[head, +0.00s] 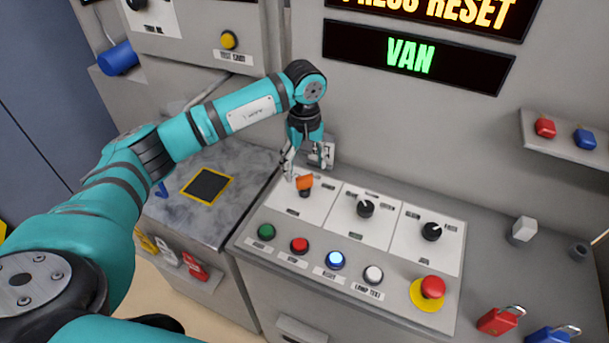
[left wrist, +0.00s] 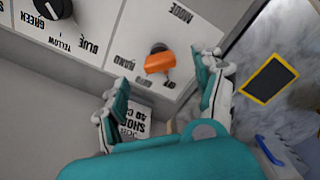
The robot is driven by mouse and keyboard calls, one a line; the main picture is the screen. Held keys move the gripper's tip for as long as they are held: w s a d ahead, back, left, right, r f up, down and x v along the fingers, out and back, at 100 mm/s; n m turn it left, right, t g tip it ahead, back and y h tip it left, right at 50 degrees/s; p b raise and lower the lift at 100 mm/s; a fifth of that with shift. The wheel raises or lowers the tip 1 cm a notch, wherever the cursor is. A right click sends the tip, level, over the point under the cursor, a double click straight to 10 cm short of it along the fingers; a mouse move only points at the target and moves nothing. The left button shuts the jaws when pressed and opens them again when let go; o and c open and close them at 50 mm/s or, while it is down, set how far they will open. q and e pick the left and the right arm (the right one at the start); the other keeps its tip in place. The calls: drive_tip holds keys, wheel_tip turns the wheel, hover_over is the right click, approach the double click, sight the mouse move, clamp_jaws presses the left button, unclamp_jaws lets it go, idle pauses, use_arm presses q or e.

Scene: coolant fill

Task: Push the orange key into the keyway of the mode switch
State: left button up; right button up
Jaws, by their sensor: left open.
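The orange key (head: 304,183) sits at the mode switch (head: 305,193) on the left white panel of the console. In the left wrist view the orange key (left wrist: 160,63) lies over the dark round switch (left wrist: 159,48); I cannot tell how deep it is in the keyway. My left gripper (head: 292,172) is just behind and left of the key in the head view. In the left wrist view my left gripper (left wrist: 165,78) is open, its fingers apart on either side of the key, with none seen touching it. My right gripper is not in view.
Two black knobs (head: 365,209) and (head: 432,231) stand right of the switch. A row of buttons (head: 336,260) and a red emergency button (head: 432,287) lie in front. A grey bracket (head: 322,154) stands close behind the gripper. Red and blue padlocks (head: 500,320) lie front right.

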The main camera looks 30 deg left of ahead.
sight(304, 176)
use_arm(q)
wheel_tip(304, 176, down, 6)
drive_tip(key=shift+r+p, duration=0.1)
drive_tip(key=shift+p, duration=0.45)
drive_tip(key=c, duration=1.1)
drive_tip(key=o, duration=0.3)
drive_tip(key=shift+c, duration=1.4)
